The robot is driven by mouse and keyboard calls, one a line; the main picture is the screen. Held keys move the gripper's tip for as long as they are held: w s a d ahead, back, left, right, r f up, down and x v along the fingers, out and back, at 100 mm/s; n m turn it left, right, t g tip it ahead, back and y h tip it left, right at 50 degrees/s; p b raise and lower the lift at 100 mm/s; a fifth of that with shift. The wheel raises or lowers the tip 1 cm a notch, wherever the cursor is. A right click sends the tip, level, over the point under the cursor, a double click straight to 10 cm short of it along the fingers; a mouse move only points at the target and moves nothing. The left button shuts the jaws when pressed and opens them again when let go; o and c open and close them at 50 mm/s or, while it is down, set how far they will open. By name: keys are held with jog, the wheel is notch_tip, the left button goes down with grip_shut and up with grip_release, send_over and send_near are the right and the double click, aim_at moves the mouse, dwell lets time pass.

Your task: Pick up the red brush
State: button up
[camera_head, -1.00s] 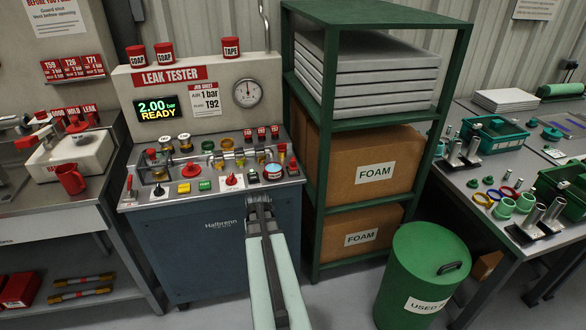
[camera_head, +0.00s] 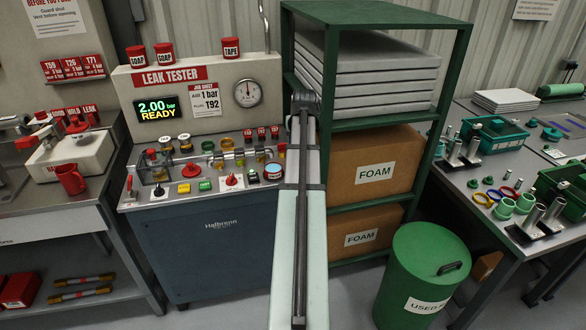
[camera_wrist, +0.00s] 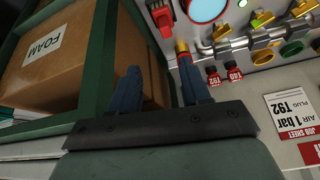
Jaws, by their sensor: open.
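My gripper (camera_head: 304,100) is raised in front of the green rack's left post, at the right end of the leak tester. In the wrist view my gripper (camera_wrist: 158,62) is open, with nothing seen between its dark fingers. A small red-and-yellow item (camera_wrist: 184,50) shows just beyond the right finger, which partly covers it; in the head view its red top (camera_head: 281,147) shows beside my arm. A thin red-handled item (camera_head: 129,183) is at the bench's left front corner. I cannot tell which of these is the red brush.
The leak tester bench (camera_head: 160,198) is crowded with knobs, fittings and a round blue-faced part (camera_head: 273,171). The green rack (camera_head: 440,100) holds foam boxes (camera_head: 375,172) close to my arm. A green bin (camera_head: 420,265) stands at the right. Open air lies above the bench front.

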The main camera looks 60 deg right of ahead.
jog(key=shift+w+d+f+n+y, duration=0.15)
jog(key=shift+w+d+f+n, duration=0.35)
jog(key=shift+f, duration=1.75)
jog(key=shift+w+d+f+n+y, duration=0.2)
jog(key=shift+w+d+f, duration=0.65)
jog(key=shift+f, duration=1.4)
jog(key=shift+w+d+f+n+y, duration=0.25)
jog(key=shift+w+f, duration=0.65)
jog(key=shift+f, duration=1.35)
jog(key=shift+d, duration=0.1)
jog(key=c, duration=0.8)
jog(key=shift+r, duration=5.05)
